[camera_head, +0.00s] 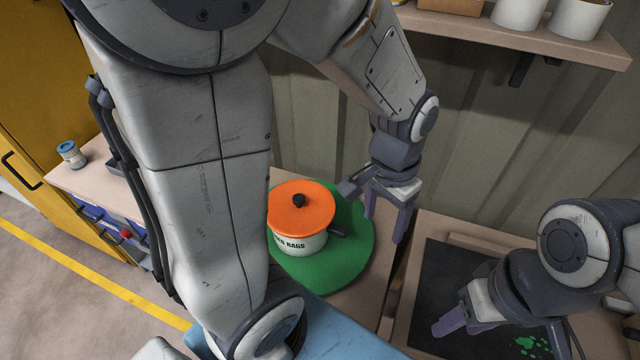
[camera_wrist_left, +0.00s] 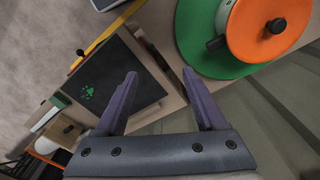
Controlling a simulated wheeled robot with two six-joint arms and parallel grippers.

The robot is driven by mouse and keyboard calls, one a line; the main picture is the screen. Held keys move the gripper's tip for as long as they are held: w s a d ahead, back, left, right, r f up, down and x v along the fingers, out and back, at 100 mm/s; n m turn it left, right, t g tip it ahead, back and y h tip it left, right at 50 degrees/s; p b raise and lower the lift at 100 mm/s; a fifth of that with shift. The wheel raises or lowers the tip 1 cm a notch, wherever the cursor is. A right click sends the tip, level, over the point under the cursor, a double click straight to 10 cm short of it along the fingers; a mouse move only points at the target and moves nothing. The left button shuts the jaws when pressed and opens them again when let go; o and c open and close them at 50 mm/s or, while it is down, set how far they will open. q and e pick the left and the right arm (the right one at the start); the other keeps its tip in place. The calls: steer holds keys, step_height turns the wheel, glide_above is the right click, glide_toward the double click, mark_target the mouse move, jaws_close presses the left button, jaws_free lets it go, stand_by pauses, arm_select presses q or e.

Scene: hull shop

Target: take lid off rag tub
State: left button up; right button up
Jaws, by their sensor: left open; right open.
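The rag tub (camera_head: 300,240) is a pale pot with dark lettering ending in "RAGS" and a dark side handle. Its orange lid (camera_head: 300,212) with a black knob (camera_head: 299,200) sits on top. The tub stands on a round green mat (camera_head: 352,262); my left arm hides part of its left side. My left gripper (camera_head: 388,222) is open and empty, to the right of the tub and apart from it. In the left wrist view the lid (camera_wrist_left: 250,40) lies at the top right, beyond the open fingers. My right gripper (camera_head: 455,325) is open and empty over the dark panel at the right.
A dark panel (camera_head: 430,280) with green specks lies in a wooden frame right of the mat. A shelf (camera_head: 520,38) with white containers (camera_head: 578,18) runs along the back wall. A small blue-topped can (camera_head: 72,155) stands on the bench at the left, near a yellow cabinet (camera_head: 35,95).

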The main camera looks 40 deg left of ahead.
arm_select(q)
steer(key=w+a+f+n+p, duration=0.1)
steer(key=w+a+n+p, duration=0.3)
steer(key=a, duration=0.6)
steer(key=n+b, duration=0.1)
glide_toward(298, 197)
steer(key=shift+d+f+y, duration=0.1)
steer(key=shift+d+y, duration=0.2)
steer(key=shift+d, duration=0.1)
step_height(298, 197, down, 4)
steer(key=shift+r, duration=0.1)
steer(key=shift+w+a+f+p, duration=0.1)
steer(key=shift+f+p, duration=0.3)
steer(key=shift+f, duration=1.1)
steer(key=shift+w+f+p, duration=0.1)
steer(key=shift+f+p, duration=0.3)
steer(key=shift+f, duration=1.15)
jaws_close()
